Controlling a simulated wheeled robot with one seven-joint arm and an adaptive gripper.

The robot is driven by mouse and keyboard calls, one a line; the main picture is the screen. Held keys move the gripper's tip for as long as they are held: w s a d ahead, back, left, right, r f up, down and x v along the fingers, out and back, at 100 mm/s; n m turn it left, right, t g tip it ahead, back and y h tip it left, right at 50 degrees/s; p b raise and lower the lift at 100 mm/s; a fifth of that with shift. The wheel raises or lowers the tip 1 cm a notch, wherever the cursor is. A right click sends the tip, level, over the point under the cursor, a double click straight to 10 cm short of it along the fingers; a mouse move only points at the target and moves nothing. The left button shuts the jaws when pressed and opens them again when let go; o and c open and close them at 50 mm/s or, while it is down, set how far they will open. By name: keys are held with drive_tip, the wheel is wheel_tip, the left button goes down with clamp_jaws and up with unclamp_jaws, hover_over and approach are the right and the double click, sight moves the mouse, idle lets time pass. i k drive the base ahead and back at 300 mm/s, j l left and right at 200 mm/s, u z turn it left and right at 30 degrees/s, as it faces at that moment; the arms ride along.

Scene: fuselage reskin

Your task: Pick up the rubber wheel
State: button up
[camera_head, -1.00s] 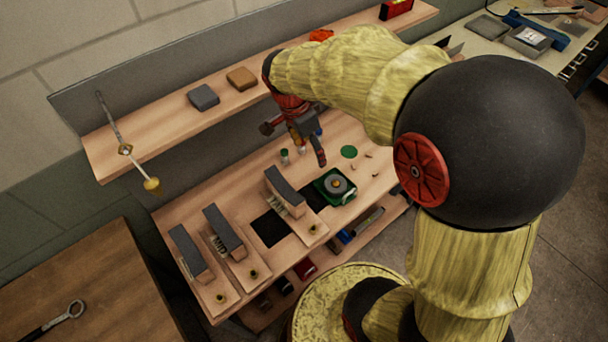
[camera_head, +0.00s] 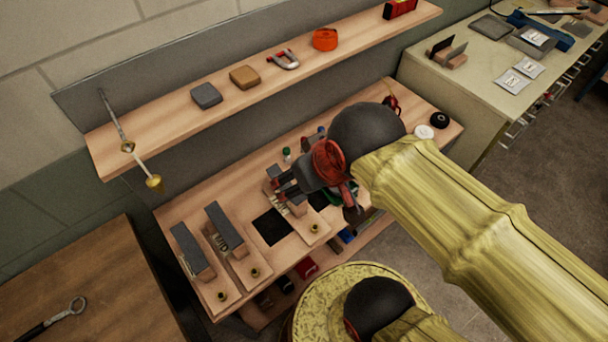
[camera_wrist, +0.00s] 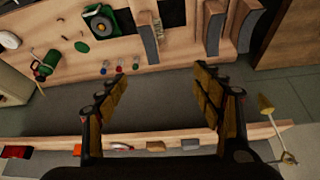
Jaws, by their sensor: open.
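No object is plainly identifiable as the rubber wheel. A black round piece (camera_head: 439,120) lies at the right end of the workbench (camera_head: 190,212) in the head view and may be it. A green holder (camera_wrist: 108,12) with a grey disc (camera_wrist: 98,24) sits on the bench in the wrist view; in the head view my arm mostly covers it. My gripper (camera_wrist: 160,82) is open, with nothing between its fingers. In the head view my gripper (camera_head: 283,184) is over the middle of the bench, left of the black round piece and apart from it.
A white disc (camera_head: 425,132) lies beside the black piece. Grey-topped blocks (camera_head: 190,250) stand on the bench's left side. The shelf (camera_head: 180,123) behind holds a grey block (camera_head: 206,95), a brown block (camera_head: 244,77), a clamp-like piece (camera_head: 284,60) and an orange item (camera_head: 325,39).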

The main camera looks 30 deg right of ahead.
sight(439, 120)
drive_tip(key=z, duration=1.95)
drive_tip(key=i+l+z, duration=0.2)
drive_tip(key=i+z, duration=0.8)
